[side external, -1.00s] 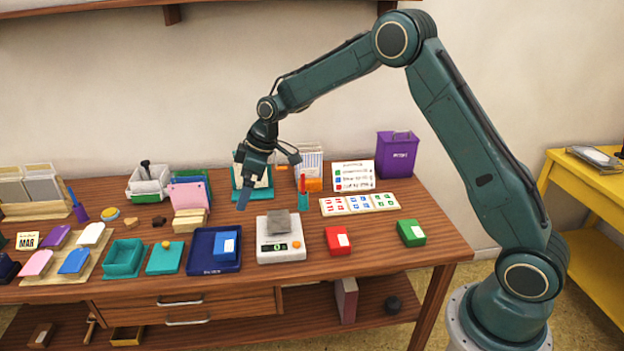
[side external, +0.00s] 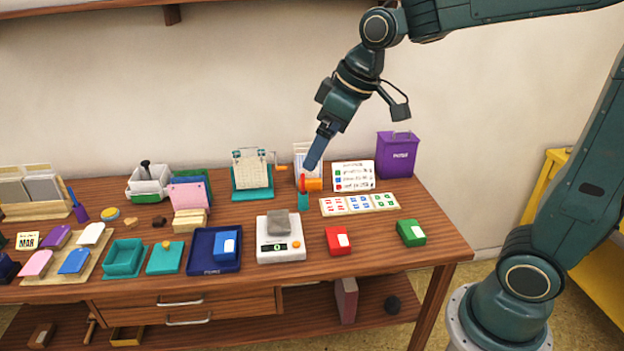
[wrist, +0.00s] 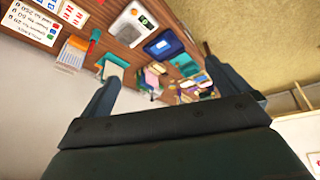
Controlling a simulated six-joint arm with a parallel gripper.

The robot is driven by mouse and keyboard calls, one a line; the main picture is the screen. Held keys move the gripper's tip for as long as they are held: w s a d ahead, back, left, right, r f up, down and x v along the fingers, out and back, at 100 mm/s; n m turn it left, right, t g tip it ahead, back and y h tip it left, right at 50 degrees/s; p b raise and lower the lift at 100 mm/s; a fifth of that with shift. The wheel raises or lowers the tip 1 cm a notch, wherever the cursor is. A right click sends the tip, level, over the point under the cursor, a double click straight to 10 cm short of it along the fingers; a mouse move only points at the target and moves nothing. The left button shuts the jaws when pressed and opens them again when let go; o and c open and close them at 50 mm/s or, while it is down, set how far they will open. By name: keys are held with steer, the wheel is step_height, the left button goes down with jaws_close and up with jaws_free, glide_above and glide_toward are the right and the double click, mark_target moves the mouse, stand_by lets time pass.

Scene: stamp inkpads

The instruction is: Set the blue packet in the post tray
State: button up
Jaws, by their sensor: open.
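The blue packet (side external: 228,245), with a pale label, sits inside the dark blue post tray (side external: 201,262), toward its right side. The tray and the packet (wrist: 163,46) also show in the wrist view. My gripper (side external: 313,160) is up in the air near the back of the table, above the red-handled tool and well away from the tray. In the wrist view its two fingers (wrist: 155,75) are spread wide with nothing between them.
The scale (side external: 280,249) with a grey block stands right of the tray. A red packet (side external: 339,240) and a green packet (side external: 411,232) lie farther right. A purple bin (side external: 396,155) and a card (side external: 352,177) stand at the back right. The front right tabletop is clear.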

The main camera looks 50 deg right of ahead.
steer(key=s+d+f+m+h, duration=0.1)
steer(key=s+m, duration=0.2)
steer(key=s, duration=1.4)
steer(key=shift+s+d+m+t, duration=0.15)
steer(key=shift+s+m+t, duration=0.15)
steer(key=shift+s+t, duration=0.1)
steer(key=shift+w+f, duration=0.1)
steer(key=shift+w, duration=0.05)
steer(key=w+d+f+n+t+h, duration=0.1)
steer(key=w+d+f+n, duration=0.15)
steer(key=w, duration=0.45)
steer(key=w+d+f+n+t, duration=0.1)
steer(key=w+d+f+n, duration=0.15)
steer(key=w, duration=0.45)
steer(key=w+d+f+n+t+h, duration=0.1)
steer(key=w+d+f+n, duration=0.1)
steer(key=w+f, duration=0.3)
steer(key=w+d+f+n+t+h, duration=0.1)
steer(key=w+d+f+n, duration=0.2)
steer(key=f, duration=0.4)
steer(key=w+d+f+n+t+h, duration=0.1)
steer(key=w+d+f+n+t, duration=0.1)
steer(key=d+f, duration=0.4)
steer(key=shift+w+d+f+n+t+h, duration=0.15)
steer(key=shift+w+f+n+t+h, duration=0.15)
steer(key=shift+w+f+n, duration=0.45)
